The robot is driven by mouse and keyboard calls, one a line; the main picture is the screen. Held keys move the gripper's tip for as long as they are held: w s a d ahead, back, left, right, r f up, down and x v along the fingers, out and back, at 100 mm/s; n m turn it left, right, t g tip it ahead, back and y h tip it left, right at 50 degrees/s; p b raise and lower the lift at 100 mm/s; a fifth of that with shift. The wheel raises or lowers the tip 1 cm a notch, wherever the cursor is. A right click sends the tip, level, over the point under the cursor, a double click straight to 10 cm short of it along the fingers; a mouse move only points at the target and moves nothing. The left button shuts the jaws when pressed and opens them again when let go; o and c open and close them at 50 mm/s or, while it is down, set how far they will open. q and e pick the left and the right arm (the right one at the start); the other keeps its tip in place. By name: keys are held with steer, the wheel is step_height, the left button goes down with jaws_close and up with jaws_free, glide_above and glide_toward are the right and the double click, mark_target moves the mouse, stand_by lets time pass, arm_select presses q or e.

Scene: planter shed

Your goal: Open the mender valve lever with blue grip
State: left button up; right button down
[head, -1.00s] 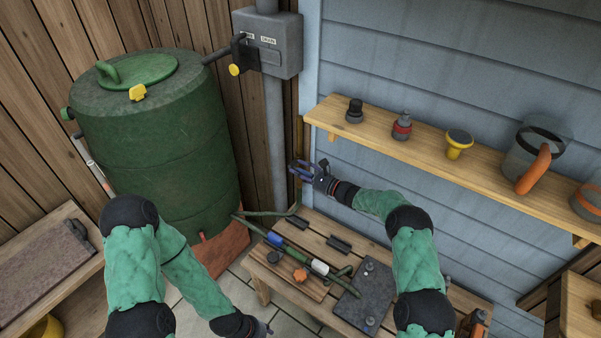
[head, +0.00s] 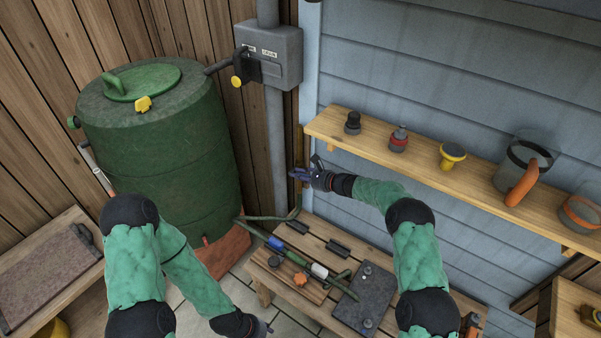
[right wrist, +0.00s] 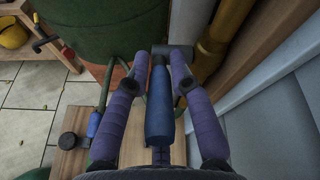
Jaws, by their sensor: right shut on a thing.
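A lever with a blue grip (right wrist: 159,108) lies lengthwise in the middle of the right wrist view, with a dark grey cylinder (right wrist: 174,50) at its far end. My right gripper (right wrist: 158,75) has its two purple fingers on either side of the blue grip and is shut on it. In the head view the right gripper (head: 303,175) is beside the downpipe at the blue wall's edge, and the lever is too small to make out there. My left gripper (head: 262,329) is low at the bottom edge, and its fingers are too unclear to read.
A green barrel (head: 160,145) stands at the left. A wooden bench (head: 322,226) below the right gripper holds a green hose with a blue part (head: 275,242), dark clips and a grey plate (head: 364,300). A shelf (head: 420,155) with fittings and a jug (head: 522,170) runs along the wall.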

steer(key=shift+r, duration=0.1)
stand_by(0.3)
steer(key=c, duration=1.1)
jaws_free()
steer(key=shift+o, duration=0.2)
